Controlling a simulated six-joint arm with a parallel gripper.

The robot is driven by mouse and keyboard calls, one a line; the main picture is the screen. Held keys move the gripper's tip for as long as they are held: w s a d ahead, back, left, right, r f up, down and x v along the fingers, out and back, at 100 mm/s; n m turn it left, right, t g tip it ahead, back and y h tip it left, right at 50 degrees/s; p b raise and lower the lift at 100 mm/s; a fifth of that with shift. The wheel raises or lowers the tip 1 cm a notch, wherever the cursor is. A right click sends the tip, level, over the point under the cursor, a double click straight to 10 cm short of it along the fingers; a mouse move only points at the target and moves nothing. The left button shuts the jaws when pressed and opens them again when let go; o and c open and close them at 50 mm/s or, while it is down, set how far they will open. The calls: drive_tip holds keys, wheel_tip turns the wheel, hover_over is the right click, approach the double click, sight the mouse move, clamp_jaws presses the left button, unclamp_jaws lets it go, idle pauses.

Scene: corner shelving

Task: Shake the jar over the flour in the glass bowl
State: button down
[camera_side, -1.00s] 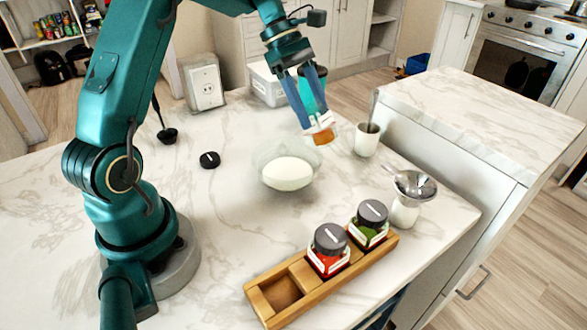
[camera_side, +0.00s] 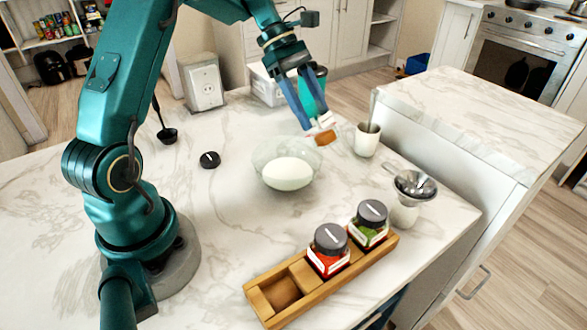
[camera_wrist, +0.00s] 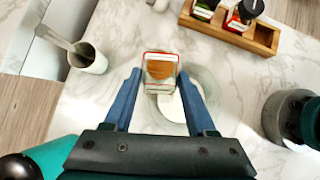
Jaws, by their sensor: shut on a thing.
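My gripper (camera_side: 313,128) is shut on a small glass jar (camera_side: 326,137) of orange-brown spice. The jar is tilted and its lid is off. In the wrist view the jar (camera_wrist: 160,72) sits between the two blue fingers of my gripper (camera_wrist: 160,84). The glass bowl (camera_side: 264,153) stands on the marble counter with a white mound of flour (camera_side: 288,174) in it. In the side view the jar is up and to the right of the bowl. In the wrist view the jar and fingers hide part of the bowl (camera_wrist: 207,82).
A wooden rack (camera_side: 262,309) at the front holds a red jar (camera_side: 329,252) and a green jar (camera_side: 370,225); one slot is empty. A black lid (camera_side: 209,160) lies left of the bowl. A white cup (camera_side: 366,142) and a metal strainer (camera_side: 414,184) stand to the right.

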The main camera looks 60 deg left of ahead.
drive_tip(key=shift+f+t+h, duration=0.2)
drive_tip(key=shift+f+h, duration=0.05)
drive_tip(key=shift+h, duration=0.4)
drive_tip(key=shift+f+t+h, duration=0.2)
drive_tip(key=shift+h, duration=0.45)
idle(2.0)
drive_tip(key=shift+a+f+t+h, duration=0.2)
drive_tip(key=shift+f+h, duration=0.25)
drive_tip(key=shift+h, duration=0.4)
drive_tip(key=shift+a+f+t+h, duration=0.1)
drive_tip(key=shift+f+t+h, duration=0.1)
drive_tip(key=shift+f+h, duration=0.45)
idle(3.2)
